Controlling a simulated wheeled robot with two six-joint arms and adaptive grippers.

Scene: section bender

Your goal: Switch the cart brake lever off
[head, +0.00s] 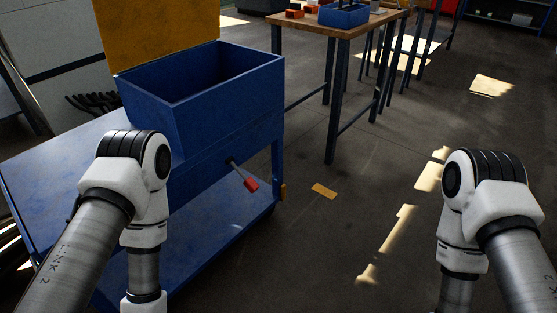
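A blue cart (70,160) stands at the left, with an open blue bin on its top and a lower shelf. The brake lever (250,184) sticks out from the cart's side below the bin, with a dark rod and a red handle. It slants down to the right. Nothing touches it. My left arm comes in from the left, in front of the cart, and bends downward. My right arm is at the right edge over the floor. Both grippers are below the frame and not in view.
A wooden workbench (325,22) with a blue tray (343,16) and orange bins stands behind the cart. A raised yellow panel (160,30) rises behind the bin. A yellow floor mark (324,191) lies beside the cart.

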